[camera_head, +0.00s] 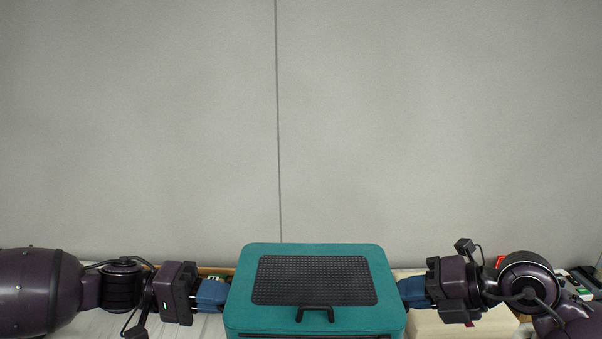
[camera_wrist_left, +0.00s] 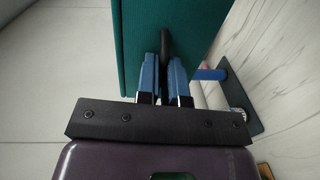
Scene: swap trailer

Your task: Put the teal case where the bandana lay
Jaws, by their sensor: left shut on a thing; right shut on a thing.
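The teal case (camera_head: 240,285) is at the bottom centre of the head view, with a black textured panel on top and a small black front handle. My left gripper (camera_head: 222,291) is at its left side. In the left wrist view its blue fingers (camera_wrist_left: 163,80) are shut on a dark side handle (camera_wrist_left: 166,48) of the teal case (camera_wrist_left: 143,45). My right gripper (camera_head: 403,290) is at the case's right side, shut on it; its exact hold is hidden. I see no bandana in either view.
A bare grey wall (camera_head: 420,130) fills the background. A cream block (camera_head: 460,327) lies below my right gripper, and small items (camera_head: 582,283) lie at the far right. In the left wrist view a blue-ended cylinder (camera_wrist_left: 208,74) sits on a dark flat thing below the case.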

